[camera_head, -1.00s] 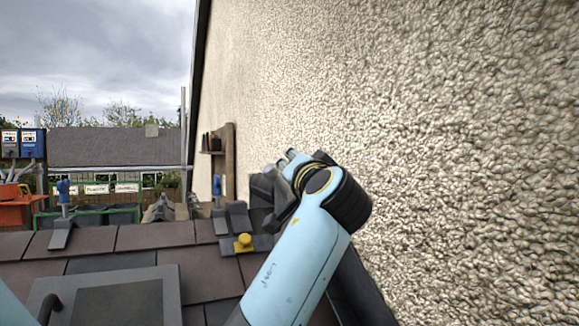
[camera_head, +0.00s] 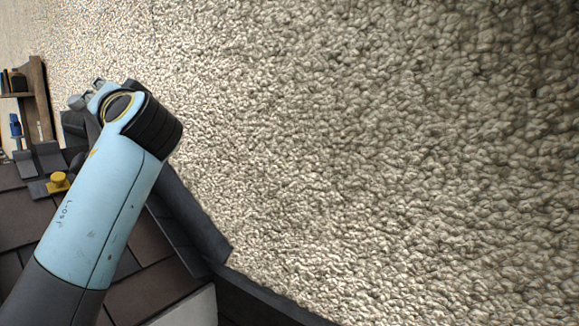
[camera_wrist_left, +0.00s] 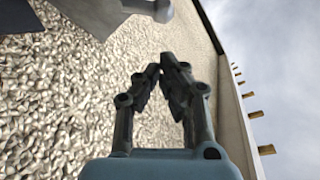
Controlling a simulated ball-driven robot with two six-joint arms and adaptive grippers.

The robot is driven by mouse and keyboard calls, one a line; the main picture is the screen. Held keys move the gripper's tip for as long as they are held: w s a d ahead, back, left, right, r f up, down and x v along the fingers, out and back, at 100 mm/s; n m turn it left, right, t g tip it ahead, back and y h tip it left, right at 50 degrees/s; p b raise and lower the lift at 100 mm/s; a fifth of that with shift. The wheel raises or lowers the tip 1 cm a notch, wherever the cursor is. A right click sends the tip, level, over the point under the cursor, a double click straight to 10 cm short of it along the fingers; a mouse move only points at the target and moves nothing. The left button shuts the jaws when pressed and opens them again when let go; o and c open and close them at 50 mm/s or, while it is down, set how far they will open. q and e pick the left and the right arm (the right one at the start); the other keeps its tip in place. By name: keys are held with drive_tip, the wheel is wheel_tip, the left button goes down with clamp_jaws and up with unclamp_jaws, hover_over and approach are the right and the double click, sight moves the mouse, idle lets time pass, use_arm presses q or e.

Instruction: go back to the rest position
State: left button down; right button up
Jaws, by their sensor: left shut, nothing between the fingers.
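In the left wrist view my left gripper (camera_wrist_left: 160,72) is shut, its dark fingertips together with nothing between them. The pebble-dashed wall lies behind it.
The rough wall (camera_head: 380,150) fills most of the head view. Dark roof tiles (camera_head: 150,290) lie below the arm, edged by a dark strip (camera_head: 195,235). A yellow-knobbed piece (camera_head: 58,182) sits on the tiles. A wooden shelf (camera_head: 38,95) stands at the far left.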

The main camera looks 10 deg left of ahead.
use_arm(q)
drive_tip(key=s+d+f+m+g+h, duration=0.15)
drive_tip(key=s+f+h, duration=0.3)
drive_tip(key=f, duration=0.65)
drive_tip(key=s+d+f+m+h, duration=0.1)
drive_tip(key=s+d+f+h, duration=0.3)
drive_tip(key=f, duration=0.8)
drive_tip(key=s+d+f+m+g+h, duration=0.1)
drive_tip(key=s+d+f+g+h, duration=0.35)
drive_tip(key=s, duration=0.65)
drive_tip(key=s+d+f+m+g+h, duration=0.1)
drive_tip(key=s+d+f+h, duration=0.3)
drive_tip(key=s+f, duration=0.55)
drive_tip(key=s+f+g+y, duration=0.1)
drive_tip(key=s+f, duration=0.1)
drive_tip(key=f, duration=1)
drive_tip(key=s+f, duration=0.2)
drive_tip(key=f, duration=1.1)
drive_tip(key=s+a+f+g, duration=0.1)
drive_tip(key=s+f, duration=1.4)
drive_tip(key=s, duration=0.3)
drive_tip(key=shift+s+a+f+n+g, duration=0.3)
drive_tip(key=shift+s+a+f+n, duration=0.05)
drive_tip(key=shift+s+a+n, duration=0.1)
